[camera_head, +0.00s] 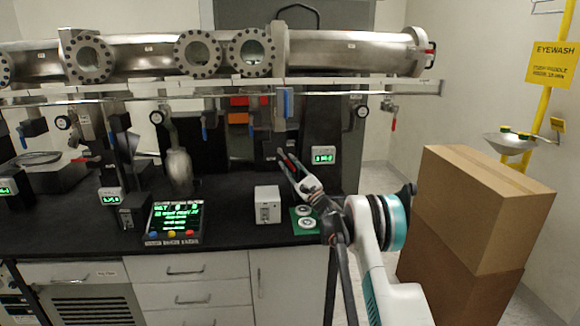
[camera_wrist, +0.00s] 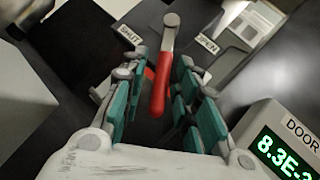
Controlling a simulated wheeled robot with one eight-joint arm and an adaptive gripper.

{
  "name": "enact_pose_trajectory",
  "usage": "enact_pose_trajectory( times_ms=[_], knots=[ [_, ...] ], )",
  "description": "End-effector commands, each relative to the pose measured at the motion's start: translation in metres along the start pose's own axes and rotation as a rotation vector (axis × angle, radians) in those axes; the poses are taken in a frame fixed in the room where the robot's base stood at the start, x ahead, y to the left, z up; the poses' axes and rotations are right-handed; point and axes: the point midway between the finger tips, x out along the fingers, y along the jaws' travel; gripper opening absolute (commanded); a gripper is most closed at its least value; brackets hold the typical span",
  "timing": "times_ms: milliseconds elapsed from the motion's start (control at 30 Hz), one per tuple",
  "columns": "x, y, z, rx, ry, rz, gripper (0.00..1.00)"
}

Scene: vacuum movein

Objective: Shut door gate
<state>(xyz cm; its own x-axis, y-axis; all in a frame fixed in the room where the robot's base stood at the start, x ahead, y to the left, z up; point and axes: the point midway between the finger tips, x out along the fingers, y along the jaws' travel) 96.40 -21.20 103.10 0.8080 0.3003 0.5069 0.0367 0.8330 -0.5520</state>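The door gate's lever has a grey metal arm and a red grip (camera_wrist: 161,85); its round grey end (camera_wrist: 171,19) is at the top of the wrist view. A SHUT label (camera_wrist: 129,35) is left of the lever and an OPEN label (camera_wrist: 207,44) right of it. My gripper (camera_wrist: 165,75) is open, its green-padded fingers on either side of the red grip with gaps visible. Whether a finger touches it I cannot tell. In the head view my gripper (camera_head: 284,157) reaches over the bench's back right part; the lever is hard to make out there.
A DOOR readout (camera_wrist: 280,145) with green digits stands close right of my gripper, also in the head view (camera_head: 322,155). A white box (camera_head: 267,205) and a control panel (camera_head: 174,222) stand on the bench. Steel piping (camera_head: 345,53) runs above. Cardboard boxes (camera_head: 480,210) stand right.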

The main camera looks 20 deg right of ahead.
Motion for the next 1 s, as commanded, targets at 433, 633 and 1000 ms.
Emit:
enact_pose_trajectory(
  times_ms=[433,633,1000],
  knots=[
    [-0.009,-0.001,0.000,0.000,0.001,-0.001,0.32],
    [-0.041,-0.012,0.013,0.000,0.001,-0.003,0.32],
    [-0.101,-0.035,0.040,0.000,0.001,-0.002,0.32]
  ],
)
